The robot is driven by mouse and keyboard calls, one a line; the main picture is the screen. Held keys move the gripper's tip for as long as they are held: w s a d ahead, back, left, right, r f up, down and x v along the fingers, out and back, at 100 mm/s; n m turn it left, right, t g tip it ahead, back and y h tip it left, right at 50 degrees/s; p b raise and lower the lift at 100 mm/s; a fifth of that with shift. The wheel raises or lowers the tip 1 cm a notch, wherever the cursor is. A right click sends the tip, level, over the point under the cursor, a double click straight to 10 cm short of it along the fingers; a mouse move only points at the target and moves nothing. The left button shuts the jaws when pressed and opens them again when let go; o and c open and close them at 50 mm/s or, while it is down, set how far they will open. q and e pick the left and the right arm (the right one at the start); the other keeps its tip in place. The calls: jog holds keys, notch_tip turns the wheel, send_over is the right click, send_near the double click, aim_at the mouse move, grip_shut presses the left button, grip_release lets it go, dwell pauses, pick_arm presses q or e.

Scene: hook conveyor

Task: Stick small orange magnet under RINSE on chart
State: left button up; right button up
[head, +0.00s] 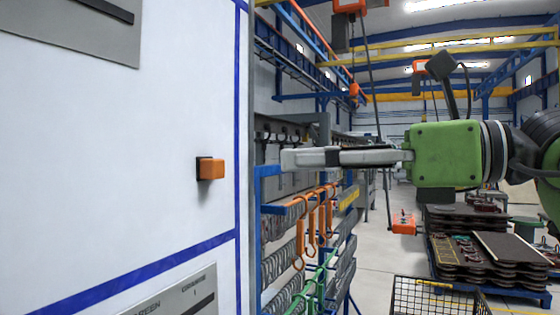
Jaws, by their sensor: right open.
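A small orange magnet (211,169) with a dark backing sits on the white face of the chart (120,200), left of a vertical blue line. My right gripper (290,158) comes in from the right, its fingers pointing left towards the chart. It is open and seen edge-on, with nothing visible held in it. Its fingertips are to the right of the magnet and apart from it. No RINSE label is readable in this view. My left gripper is not in view.
Grey plates (178,298) are on the chart, cut by the frame; the lower one reads GREEN and ORANGE. Right of the chart stands a rack with orange hooks (300,228) and chains. A wire basket (425,293) and stacked dark trays (480,255) stand farther right.

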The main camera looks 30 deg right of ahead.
aim_at(220, 163)
jog(key=p+x, duration=0.4)
jog(key=x, duration=0.8)
jog(key=shift+w+a+p, duration=0.1)
jog(key=shift+w+p, duration=0.1)
jog(key=shift+p, duration=0.15)
jog(key=shift+w+a+f, duration=0.1)
jog(key=shift+w+a, duration=0.25)
jog(key=shift+w, duration=0.1)
grip_shut()
jog(key=c, duration=0.9)
grip_release()
jog(key=shift+c, duration=0.9)
jog(key=shift+s+d, duration=0.15)
